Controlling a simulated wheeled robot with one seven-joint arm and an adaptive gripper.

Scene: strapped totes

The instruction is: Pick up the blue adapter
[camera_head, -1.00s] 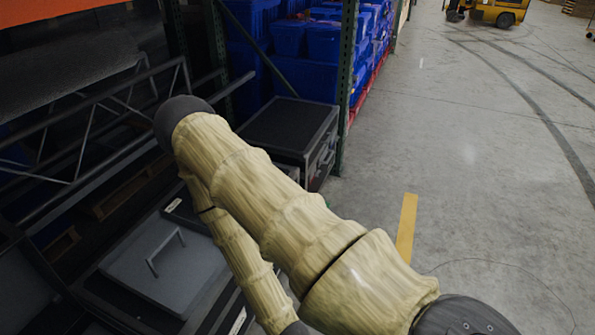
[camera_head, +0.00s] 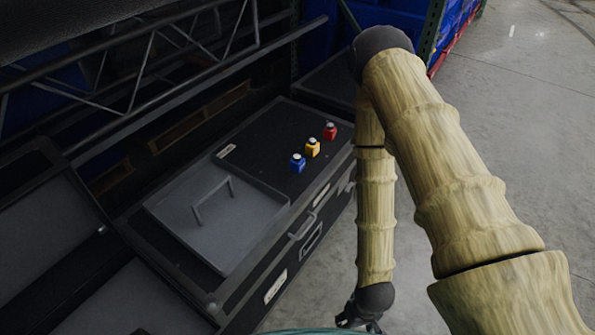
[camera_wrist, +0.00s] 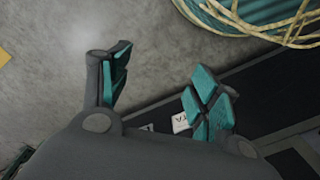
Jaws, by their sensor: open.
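The blue adapter (camera_head: 297,163) stands upright on the black case lid, nearest of a row of three small adapters. A yellow adapter (camera_head: 312,148) and a red adapter (camera_head: 330,131) stand beyond it to the upper right. My gripper shows at the bottom of the head view, low and to the right of the case, well apart from the adapters. In the wrist view my gripper (camera_wrist: 160,95) is open, its teal-padded fingers spread with nothing between them. No adapter shows in the wrist view.
The black case (camera_head: 245,285) has a grey handled tray (camera_head: 215,212) left of the adapters. A metal truss (camera_head: 150,65) runs behind. Grey floor (camera_head: 500,150) is clear to the right.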

